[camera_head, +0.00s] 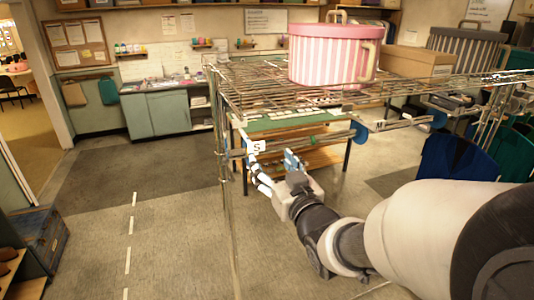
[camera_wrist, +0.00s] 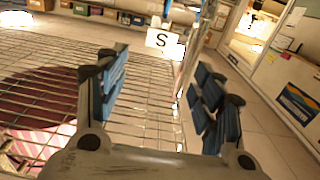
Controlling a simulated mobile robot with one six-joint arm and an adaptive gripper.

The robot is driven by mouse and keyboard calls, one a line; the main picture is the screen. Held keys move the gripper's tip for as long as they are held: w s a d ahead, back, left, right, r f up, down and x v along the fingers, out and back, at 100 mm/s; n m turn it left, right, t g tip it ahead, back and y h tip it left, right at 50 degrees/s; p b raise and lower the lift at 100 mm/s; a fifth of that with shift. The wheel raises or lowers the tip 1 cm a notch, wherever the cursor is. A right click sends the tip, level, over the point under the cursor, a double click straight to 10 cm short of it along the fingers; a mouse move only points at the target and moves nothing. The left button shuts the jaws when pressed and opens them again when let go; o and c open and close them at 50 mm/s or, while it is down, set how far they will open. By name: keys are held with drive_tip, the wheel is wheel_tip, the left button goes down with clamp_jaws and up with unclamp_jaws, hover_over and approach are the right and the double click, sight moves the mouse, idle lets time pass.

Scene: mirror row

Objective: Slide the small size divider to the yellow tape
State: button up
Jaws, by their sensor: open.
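The small size divider shows as a white tag with a black S (camera_head: 256,146) near the left end of the rack's front rail (camera_head: 290,146). In the wrist view the S tag (camera_wrist: 162,40) stands upright ahead, between the directions of the two fingers. My gripper (camera_head: 272,166) is open and empty, just below and in front of the tag. Its blue-padded fingers also show in the wrist view (camera_wrist: 160,75), spread wide with a clear gap. The tag appears apart from the fingers. I cannot make out the yellow tape in either view.
A wire shelf (camera_head: 245,90) lies above the rail, carrying a pink striped hat box (camera_head: 325,58) and a cardboard box (camera_head: 415,62). Blue discs (camera_head: 358,132) sit farther right along the rail. A green-topped table (camera_head: 290,122) stands behind.

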drive_tip(key=s+d+f+m+g+h+b, duration=0.1)
drive_tip(key=s+d+f+g+h+b, duration=0.25)
drive_tip(key=s+f+b, duration=0.35)
drive_tip(key=s+d+f+m+g+h+b, duration=0.25)
drive_tip(key=s+d+f+b, duration=0.3)
drive_tip(key=f, duration=0.45)
drive_tip(key=s+f+g+b, duration=0.3)
drive_tip(key=s+f, duration=0.2)
drive_tip(key=s, duration=0.4)
drive_tip(key=s+f+g+b, duration=0.3)
drive_tip(key=s+f, duration=0.3)
drive_tip(key=s, duration=0.4)
drive_tip(key=shift+d+f+g, duration=0.25)
drive_tip(key=shift+d+g, duration=0.05)
drive_tip(key=shift+d, duration=0.15)
